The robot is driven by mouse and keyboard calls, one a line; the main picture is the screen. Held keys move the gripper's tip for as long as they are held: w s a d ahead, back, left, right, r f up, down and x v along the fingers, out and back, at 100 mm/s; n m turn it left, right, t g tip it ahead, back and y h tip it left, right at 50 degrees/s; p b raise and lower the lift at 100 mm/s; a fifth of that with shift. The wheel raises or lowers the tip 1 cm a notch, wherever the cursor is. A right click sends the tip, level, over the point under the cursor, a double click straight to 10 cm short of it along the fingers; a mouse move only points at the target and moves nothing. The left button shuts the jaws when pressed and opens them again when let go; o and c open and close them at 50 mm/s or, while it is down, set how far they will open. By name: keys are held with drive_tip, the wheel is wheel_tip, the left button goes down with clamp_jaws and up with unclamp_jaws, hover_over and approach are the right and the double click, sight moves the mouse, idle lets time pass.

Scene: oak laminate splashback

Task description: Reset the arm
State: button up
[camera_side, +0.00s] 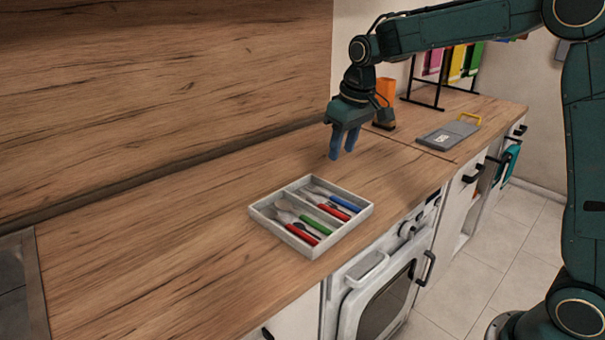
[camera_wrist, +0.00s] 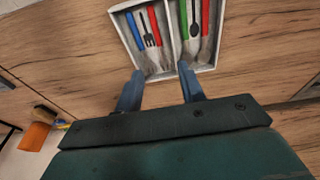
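My gripper (camera_side: 345,142) hangs above the oak counter, pointing down, behind and to the right of the cutlery tray in the side view. In the wrist view my gripper (camera_wrist: 160,88) shows its two blue fingers spread apart with nothing between them. The white cutlery tray (camera_side: 336,239) sits on the counter near its front edge. It also shows in the wrist view (camera_wrist: 169,30), beyond the fingertips. It holds several pieces of cutlery with red, green and blue handles in two compartments. The gripper is apart from the tray and the counter.
An orange object (camera_side: 386,90) stands behind my gripper. A grey board with a yellow handle (camera_side: 448,135) lies on the right of the counter. A black rack (camera_side: 433,85) with colourful items stands at the back. A sink edge (camera_side: 36,290) is at far left. The counter's left is clear.

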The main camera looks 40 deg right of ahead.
drive_tip(key=s+a+r+t, duration=0.1)
drive_tip(key=s+r, duration=0.2)
drive_tip(key=s, duration=0.4)
drive_tip(key=s+a+r+t, duration=0.1)
drive_tip(key=s+r, duration=0.2)
drive_tip(key=s, duration=0.5)
drive_tip(key=s+f+t, duration=0.1)
drive_tip(key=s+f, duration=0.1)
drive_tip(key=s, duration=1.2)
drive_tip(key=shift+s+a+f+m, duration=0.2)
drive_tip(key=shift+a+f+m, duration=0.1)
drive_tip(key=shift+a+f, duration=0.1)
